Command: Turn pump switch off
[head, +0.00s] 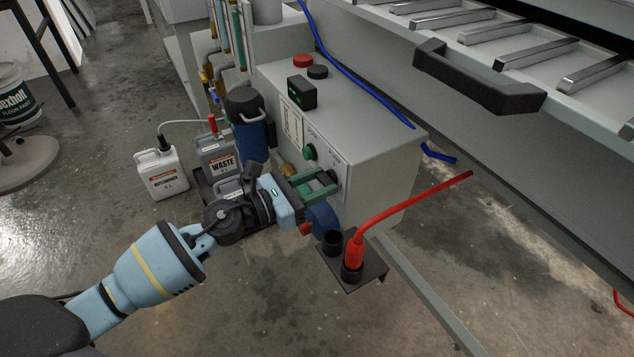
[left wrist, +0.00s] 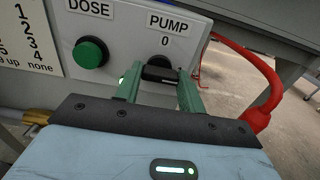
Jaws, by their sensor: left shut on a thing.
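The pump switch (left wrist: 160,73) is a black rotary knob under the label "PUMP 0" on the front of the grey control box (head: 385,150). In the left wrist view, the knob's handle lies roughly sideways between the green fingers of my left gripper (left wrist: 158,88). The gripper is shut on the knob. In the head view my left gripper (head: 322,188) reaches the lower right of the box's front panel, and its fingers hide most of the switch. My right gripper is in neither view.
A green DOSE button (left wrist: 90,52) sits left of the switch. A red hose (head: 410,207) rises from a black bracket (head: 372,275) right of the gripper. A blue cylinder (head: 250,138) and white and grey waste jugs (head: 163,175) stand to the left.

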